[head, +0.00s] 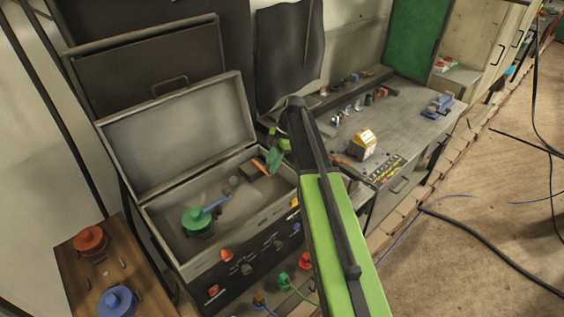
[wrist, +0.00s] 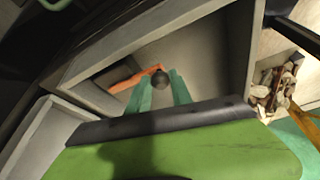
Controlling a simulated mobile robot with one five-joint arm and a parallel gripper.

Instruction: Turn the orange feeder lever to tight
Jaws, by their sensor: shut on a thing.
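The orange feeder lever (wrist: 128,82) lies inside the grey box in the wrist view, with a dark round knob (wrist: 160,78) at its right end. My gripper (wrist: 161,75) has its two teal fingers on either side of that knob end and is shut on the lever. In the head view the lever (head: 260,167) shows as a short orange piece at the right part of the open box, and my gripper (head: 272,159) is right beside it. The contact itself is partly hidden there, and I cannot read any tight mark.
A wooden board (head: 72,268) with red and blue round pieces stands at left; a cluttered workbench (head: 412,123) stands behind right.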

